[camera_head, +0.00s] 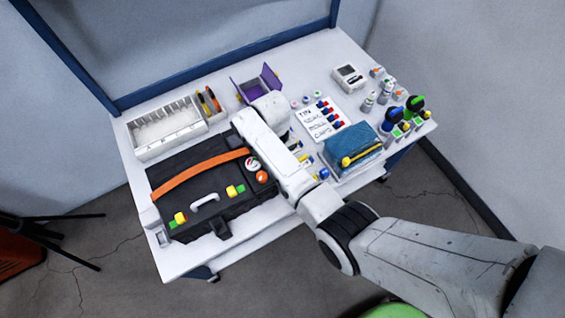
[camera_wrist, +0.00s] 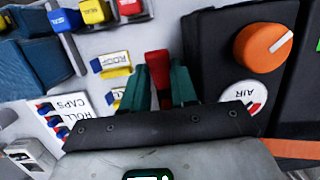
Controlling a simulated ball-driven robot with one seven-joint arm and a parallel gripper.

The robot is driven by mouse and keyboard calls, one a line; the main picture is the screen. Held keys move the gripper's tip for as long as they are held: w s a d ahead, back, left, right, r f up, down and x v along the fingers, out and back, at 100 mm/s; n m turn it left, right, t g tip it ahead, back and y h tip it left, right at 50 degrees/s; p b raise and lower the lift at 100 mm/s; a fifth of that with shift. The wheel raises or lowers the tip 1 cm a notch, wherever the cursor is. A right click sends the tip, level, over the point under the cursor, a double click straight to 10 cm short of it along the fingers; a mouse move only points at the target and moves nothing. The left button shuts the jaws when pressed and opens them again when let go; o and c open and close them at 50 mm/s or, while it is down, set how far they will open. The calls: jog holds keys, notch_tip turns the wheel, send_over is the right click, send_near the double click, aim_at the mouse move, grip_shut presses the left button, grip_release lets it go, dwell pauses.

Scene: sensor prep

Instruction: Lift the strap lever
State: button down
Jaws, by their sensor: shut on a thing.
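A black case (camera_head: 210,170) lies on the left part of the white table, with an orange strap (camera_head: 200,174) across it. In the wrist view, my gripper (camera_wrist: 163,72) has its two green fingers on either side of a red lever-like piece (camera_wrist: 156,65), beside the case's edge (camera_wrist: 218,60). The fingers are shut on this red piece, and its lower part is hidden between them. In the head view my own arm hides the fingers and the red piece. The case also carries an orange knob (camera_wrist: 263,48) and a round AIR gauge (camera_wrist: 243,94).
A white compartment tray (camera_head: 168,130) stands behind the case, and an open purple box (camera_head: 257,84) at the back. A label card (camera_head: 320,118), a blue block (camera_head: 352,150) and several bottles stand on the right. Small labelled tags (camera_wrist: 112,64) lie close to my fingers.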

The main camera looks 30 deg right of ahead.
jog(key=shift+w+g+b, duration=0.45)
jog(key=shift+g+b, duration=0.35)
jog(key=shift+w+r+g+b, duration=0.2)
jog(key=shift+w+g+b, duration=0.2)
jog(key=shift+g+b, duration=0.6)
jog(key=c, duration=1.2)
grip_release()
jog(key=shift+o, duration=0.2)
jog(key=shift+w+r, duration=0.1)
jog(key=shift+r, duration=0.05)
jog(key=v, duration=1)
jog(key=shift+r+p, duration=0.3)
jog(key=shift+p, duration=0.05)
